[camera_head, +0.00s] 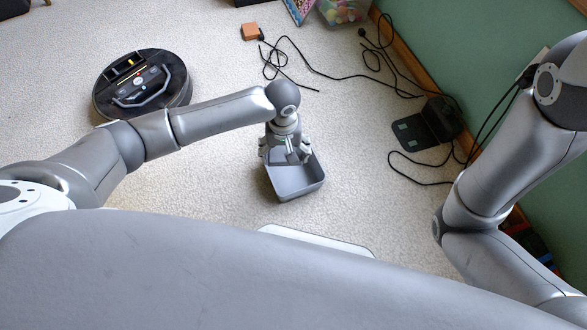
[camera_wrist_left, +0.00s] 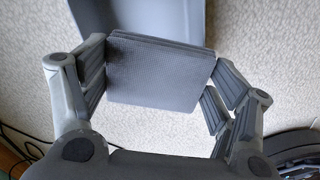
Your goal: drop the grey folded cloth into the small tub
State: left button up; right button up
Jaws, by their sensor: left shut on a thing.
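The grey folded cloth (camera_wrist_left: 158,72) is a flat, square, layered pad held between the fingers of my left gripper (camera_wrist_left: 160,85). In the head view my left gripper (camera_head: 287,153) points down at the far side of the small grey tub (camera_head: 298,186), and the cloth is hard to make out there. The tub is an open, rectangular tray on the carpet. In the left wrist view the tub (camera_wrist_left: 185,20) lies beyond the cloth, whose far edge overlaps it in the picture. The height of the cloth above the tub is hard to tell. My right gripper is out of view.
A round black robot vacuum (camera_head: 143,84) stands on the carpet at the left. Black cables, a dark dock (camera_head: 428,123) and an orange-brown box (camera_head: 251,32) lie behind and to the right. A green wall (camera_head: 480,50) bounds the right side.

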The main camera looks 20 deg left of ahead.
pick_arm(q)
jog(key=o, duration=0.9)
notch_tip(320, 180, up, 12)
dwell(0.5)
